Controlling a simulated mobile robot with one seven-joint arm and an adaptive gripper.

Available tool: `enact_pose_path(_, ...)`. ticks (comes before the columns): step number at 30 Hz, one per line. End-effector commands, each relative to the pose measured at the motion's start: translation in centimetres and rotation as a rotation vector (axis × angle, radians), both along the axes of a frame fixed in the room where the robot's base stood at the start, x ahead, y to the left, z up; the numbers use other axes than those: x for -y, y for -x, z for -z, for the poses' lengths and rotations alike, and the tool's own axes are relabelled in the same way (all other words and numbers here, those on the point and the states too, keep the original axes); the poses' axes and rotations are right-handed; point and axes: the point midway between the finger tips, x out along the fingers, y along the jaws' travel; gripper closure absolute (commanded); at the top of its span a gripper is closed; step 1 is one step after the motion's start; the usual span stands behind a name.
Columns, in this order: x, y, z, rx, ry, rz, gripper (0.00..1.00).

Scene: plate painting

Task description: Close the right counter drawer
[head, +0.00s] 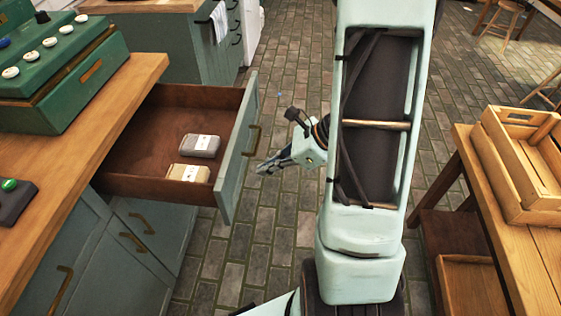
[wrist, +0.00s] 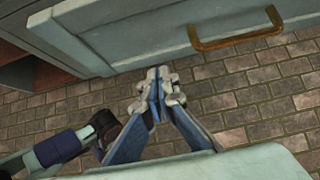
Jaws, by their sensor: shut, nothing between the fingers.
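The counter drawer (head: 237,160) stands pulled out from the counter on the left in the head view, with a grey-green front and a brown inside. Its brass handle (head: 254,141) faces my arm. Two small packets, one grey (head: 201,146) and one beige (head: 188,173), lie in it. My gripper (head: 262,169) is shut and empty, just right of the drawer front and apart from it. In the wrist view the shut fingertips (wrist: 157,82) are below the drawer front (wrist: 140,35) in the picture, left of the handle (wrist: 238,36).
The wooden countertop (head: 75,150) holds a green box (head: 60,75) with knobs. Lower drawers (head: 135,235) beneath are shut. A wooden table (head: 490,190) with a crate (head: 525,150) stands right of my arm. Brick floor (head: 285,85) is clear beyond the drawer.

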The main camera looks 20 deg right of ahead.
Motion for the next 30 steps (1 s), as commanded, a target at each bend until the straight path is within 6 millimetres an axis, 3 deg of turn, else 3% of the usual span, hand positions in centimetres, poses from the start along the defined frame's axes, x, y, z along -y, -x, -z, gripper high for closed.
enact_pose_path(2, -1.2, -0.5, 1.2, -0.002, -0.001, -0.005, 1.0)
enact_pose_path(9, -3.7, -2.0, 0.8, 0.0, 0.0, -0.003, 1.0)
enact_pose_path(25, -4.2, -2.4, 0.7, 0.0, 0.0, 0.0, 1.0)
enact_pose_path(30, -5.3, -3.0, 0.8, 0.002, 0.001, -0.004, 1.0)
